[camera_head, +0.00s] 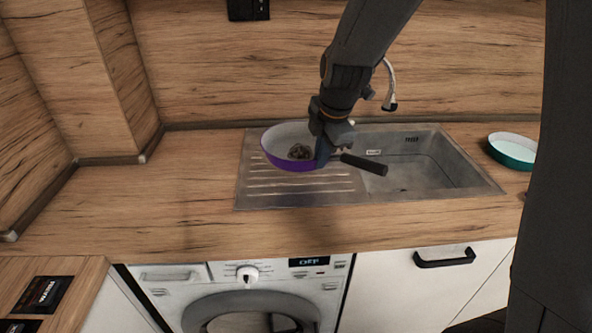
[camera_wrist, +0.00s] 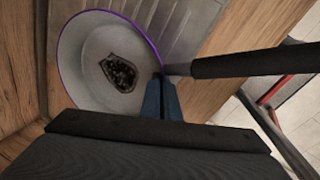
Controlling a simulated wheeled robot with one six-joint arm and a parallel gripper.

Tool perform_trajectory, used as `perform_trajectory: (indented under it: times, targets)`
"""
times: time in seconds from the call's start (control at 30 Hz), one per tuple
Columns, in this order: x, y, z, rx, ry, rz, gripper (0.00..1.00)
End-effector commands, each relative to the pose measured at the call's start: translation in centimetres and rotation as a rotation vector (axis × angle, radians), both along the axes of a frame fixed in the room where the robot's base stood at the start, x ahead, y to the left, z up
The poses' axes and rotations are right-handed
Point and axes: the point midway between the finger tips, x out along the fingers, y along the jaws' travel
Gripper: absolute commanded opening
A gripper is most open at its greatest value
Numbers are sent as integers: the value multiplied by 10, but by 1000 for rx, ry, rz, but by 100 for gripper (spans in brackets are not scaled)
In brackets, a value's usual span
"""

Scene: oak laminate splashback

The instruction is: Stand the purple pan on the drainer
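The purple pan (camera_head: 290,166) has a pale grey inside, a purple outside and a black handle that points right, toward the sink. In the head view it is over the ribbed drainer (camera_head: 270,196), roughly level; I cannot tell if it touches it. A dark, speckled patch or lump shows inside the pan. My gripper (camera_head: 323,152) comes down from above at the pan's right side, where the handle joins. In the wrist view the blue fingers (camera_wrist: 162,98) are close together at the rim of the pan (camera_wrist: 75,60), apparently pinching it.
The sink basin (camera_head: 425,160) lies right of the drainer, with a tap (camera_head: 390,90) behind it. A green bowl or pan (camera_head: 513,150) stands on the counter at the far right. The wooden counter (camera_head: 150,210) left of the drainer is clear. A washing machine (camera_head: 240,290) is below.

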Motion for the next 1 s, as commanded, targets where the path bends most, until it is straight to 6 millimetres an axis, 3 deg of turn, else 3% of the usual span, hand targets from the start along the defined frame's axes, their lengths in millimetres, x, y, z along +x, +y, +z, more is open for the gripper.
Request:
perform_trajectory:
  times: [0.17, 0.5, 0.73, 1.0]
  targets:
    - [-1, 1, 1, -1, -1, 60, 0]
    - [-2, 1, -46, -2, 3, 70, 0]
    - [-1, 2, -62, 0, 1, 68, 0]
    - [-1, 1, -95, -1, 0, 68, 0]
